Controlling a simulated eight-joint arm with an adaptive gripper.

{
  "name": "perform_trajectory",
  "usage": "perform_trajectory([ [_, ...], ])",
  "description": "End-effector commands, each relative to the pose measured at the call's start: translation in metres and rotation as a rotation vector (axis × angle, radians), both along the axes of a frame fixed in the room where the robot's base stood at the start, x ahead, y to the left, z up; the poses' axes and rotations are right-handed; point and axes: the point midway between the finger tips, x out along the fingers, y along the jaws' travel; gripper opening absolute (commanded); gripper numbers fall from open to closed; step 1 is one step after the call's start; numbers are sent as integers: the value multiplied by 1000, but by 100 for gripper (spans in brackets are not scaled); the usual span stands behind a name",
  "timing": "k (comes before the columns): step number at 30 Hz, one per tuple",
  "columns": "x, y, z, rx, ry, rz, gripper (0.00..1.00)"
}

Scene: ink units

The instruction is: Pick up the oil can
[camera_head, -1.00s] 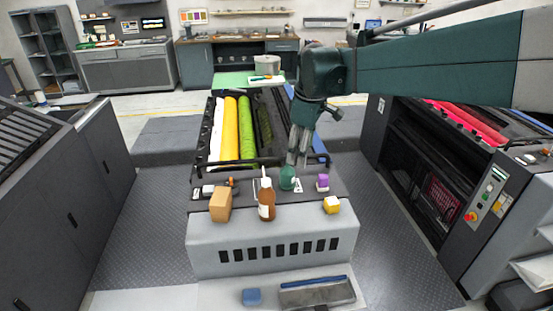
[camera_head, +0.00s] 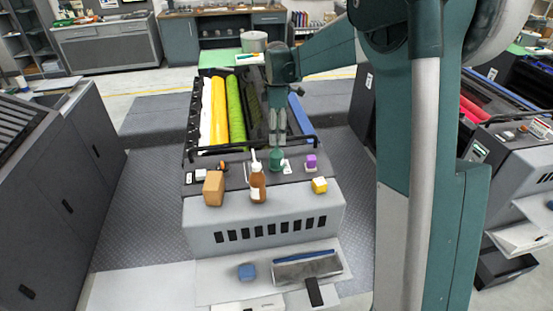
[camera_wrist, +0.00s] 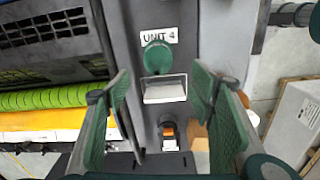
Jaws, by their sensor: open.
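A small green rounded can, which I take to be the oil can (camera_head: 276,158), stands on the dark top of the printing unit. In the wrist view the can (camera_wrist: 157,55) is a round green shape seen from above, beside a "UNIT 4" label. My gripper (camera_head: 277,141) points down just above the can in the head view. In the wrist view my gripper (camera_wrist: 163,88) is open, its two green pads apart with nothing between them. The can appears ahead of the pads, above the middle of the gap. Any spout cannot be made out.
A brown bottle (camera_head: 258,186) with a white nozzle stands close to the can at left. A dark bar (camera_head: 225,149) and coloured rollers (camera_head: 219,112) lie behind.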

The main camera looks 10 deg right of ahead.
Motion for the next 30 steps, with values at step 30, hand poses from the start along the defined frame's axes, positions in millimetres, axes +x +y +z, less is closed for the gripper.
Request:
perform_trajectory([
  [30,5,1,-75,-1,9,23,54],
])
